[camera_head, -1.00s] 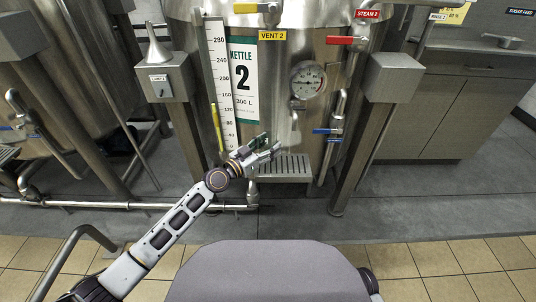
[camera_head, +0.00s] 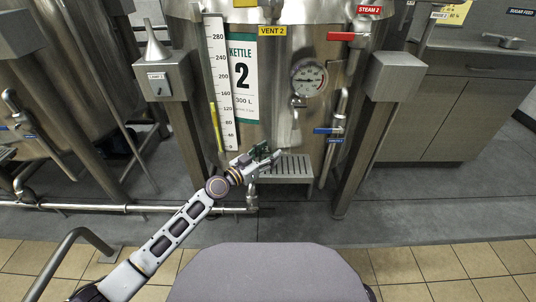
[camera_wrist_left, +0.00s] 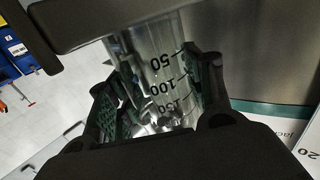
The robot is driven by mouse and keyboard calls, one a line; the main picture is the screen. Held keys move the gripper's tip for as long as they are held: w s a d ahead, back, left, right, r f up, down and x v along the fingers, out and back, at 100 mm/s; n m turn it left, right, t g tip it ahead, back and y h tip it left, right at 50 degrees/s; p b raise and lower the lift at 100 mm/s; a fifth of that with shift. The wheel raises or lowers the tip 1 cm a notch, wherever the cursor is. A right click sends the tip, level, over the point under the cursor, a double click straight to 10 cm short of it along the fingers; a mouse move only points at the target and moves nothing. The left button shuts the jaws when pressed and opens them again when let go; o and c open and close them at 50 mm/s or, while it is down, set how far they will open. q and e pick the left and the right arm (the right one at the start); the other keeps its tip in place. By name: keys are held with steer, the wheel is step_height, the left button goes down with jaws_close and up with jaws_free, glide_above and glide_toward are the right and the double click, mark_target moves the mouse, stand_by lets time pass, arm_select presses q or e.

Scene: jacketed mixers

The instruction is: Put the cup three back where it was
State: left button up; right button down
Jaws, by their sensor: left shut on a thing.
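The cup (camera_wrist_left: 158,68) is a clear measuring cup with black marks such as 50 and 100, seen close up in the left wrist view. My left gripper (camera_wrist_left: 160,92) is shut on it, with a green-padded finger on each side. In the head view my left gripper (camera_head: 264,153) is in front of kettle 2, over the left part of the slatted drip tray (camera_head: 292,166). The clear cup is hard to make out there. I cannot tell whether it touches the tray. My right gripper is not in view.
Kettle 2 (camera_head: 270,100) carries a level scale (camera_head: 219,85), a round gauge (camera_head: 309,78) and a blue-handled valve (camera_head: 328,131) right of the gripper. Metal legs flank the tray. A low pipe (camera_head: 120,207) runs at left. The grey floor at right is open.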

arm_select(q)
steer(key=o, duration=1)
steer(key=shift+f, duration=0.1)
steer(key=shift+r, duration=0.2)
steer(key=shift+s+a+f, duration=0.1)
steer(key=shift+s+a, duration=0.15)
steer(key=shift+a, duration=0.05)
steer(key=b+v, duration=0.2)
steer(key=v, duration=0.9)
steer(key=shift+s, duration=0.1)
